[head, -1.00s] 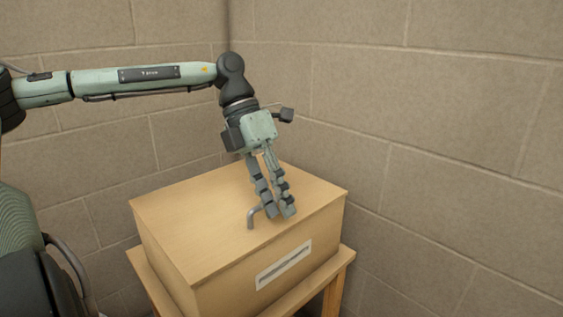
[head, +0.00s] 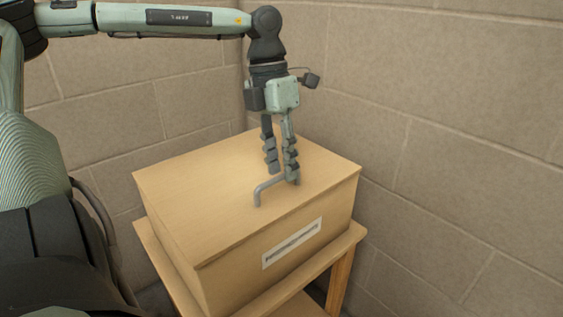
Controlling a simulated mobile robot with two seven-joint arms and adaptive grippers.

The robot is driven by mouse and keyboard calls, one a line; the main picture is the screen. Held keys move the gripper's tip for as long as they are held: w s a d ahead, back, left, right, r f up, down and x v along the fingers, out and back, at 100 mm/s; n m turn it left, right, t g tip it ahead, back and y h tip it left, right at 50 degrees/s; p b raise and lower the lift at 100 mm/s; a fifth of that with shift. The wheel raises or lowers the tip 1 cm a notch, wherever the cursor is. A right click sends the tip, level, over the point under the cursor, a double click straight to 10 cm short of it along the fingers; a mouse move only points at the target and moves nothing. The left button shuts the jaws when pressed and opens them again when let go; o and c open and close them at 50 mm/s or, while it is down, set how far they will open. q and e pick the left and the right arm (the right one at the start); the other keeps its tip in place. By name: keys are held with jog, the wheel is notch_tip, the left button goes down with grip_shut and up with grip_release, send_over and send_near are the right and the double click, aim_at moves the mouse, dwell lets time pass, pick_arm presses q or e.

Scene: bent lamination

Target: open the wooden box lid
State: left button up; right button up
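The wooden box (head: 225,265) stands on a small wooden table, its flat lid (head: 200,190) lying shut on top. A grey bent handle (head: 262,190) rises from the lid near its front edge. My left gripper (head: 284,176) points down over the lid at the handle's right end. Its fingers are apart, with the handle's far end at or behind the fingertips; I cannot tell whether they touch it. My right gripper is not in the picture.
The wooden table (head: 345,245) is only a little wider than the box. Brick walls (head: 460,150) close in behind and to the right, meeting in a corner behind the box. A pale label plate (head: 292,243) is on the box front.

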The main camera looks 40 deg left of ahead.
pick_arm(q)
jog(key=shift+c, duration=0.4)
grip_shut()
